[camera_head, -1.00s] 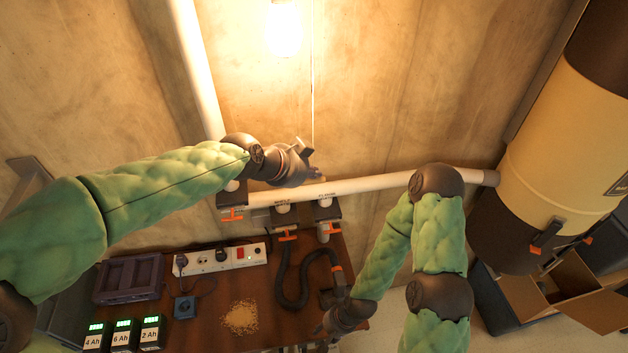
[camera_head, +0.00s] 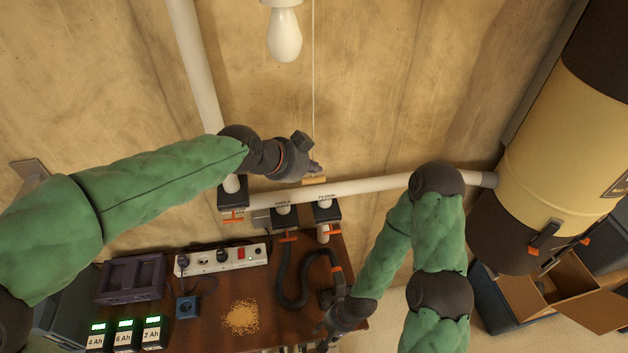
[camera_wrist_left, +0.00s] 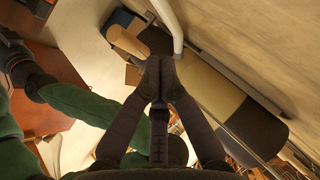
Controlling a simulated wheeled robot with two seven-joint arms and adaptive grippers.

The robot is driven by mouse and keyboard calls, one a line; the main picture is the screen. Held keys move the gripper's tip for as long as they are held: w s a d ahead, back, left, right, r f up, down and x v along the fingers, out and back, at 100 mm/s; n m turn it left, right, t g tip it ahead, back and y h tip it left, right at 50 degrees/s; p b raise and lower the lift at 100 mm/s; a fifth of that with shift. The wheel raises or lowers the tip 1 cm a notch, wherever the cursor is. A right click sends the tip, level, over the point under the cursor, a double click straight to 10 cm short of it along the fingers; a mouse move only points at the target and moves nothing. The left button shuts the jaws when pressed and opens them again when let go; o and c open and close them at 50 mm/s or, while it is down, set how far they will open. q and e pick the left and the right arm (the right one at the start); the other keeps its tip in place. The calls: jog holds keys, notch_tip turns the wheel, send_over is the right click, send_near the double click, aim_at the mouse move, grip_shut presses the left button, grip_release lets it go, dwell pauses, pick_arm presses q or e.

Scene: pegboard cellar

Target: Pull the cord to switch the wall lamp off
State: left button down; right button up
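The wall lamp's white bulb (camera_head: 284,35) is dark at the top of the head view. The thin pale cord (camera_head: 313,90) hangs straight beside it down to my left gripper (camera_head: 315,168). A small tan wooden handle (camera_head: 313,181) shows just below the fingertips. In the left wrist view, the left fingers (camera_wrist_left: 160,68) are closed together; the cord between them is too thin to make out there. In the head view they sit on the cord's line, just above the handle. My right gripper (camera_head: 328,330) hangs low over the bench's right edge, its fingers unclear.
A white pipe (camera_head: 380,184) runs across the wall behind the left gripper to a yellow-black drum (camera_head: 560,150). The bench below holds a power strip (camera_head: 222,258), battery chargers (camera_head: 124,334), a purple tray (camera_head: 133,279) and a black hose (camera_head: 283,282). An open cardboard box (camera_head: 570,290) is at right.

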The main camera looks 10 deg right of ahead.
aim_at(312, 181)
pick_arm(q)
notch_tip(312, 181, up, 6)
jog(key=p, duration=0.2)
dwell(0.7)
dwell(0.4)
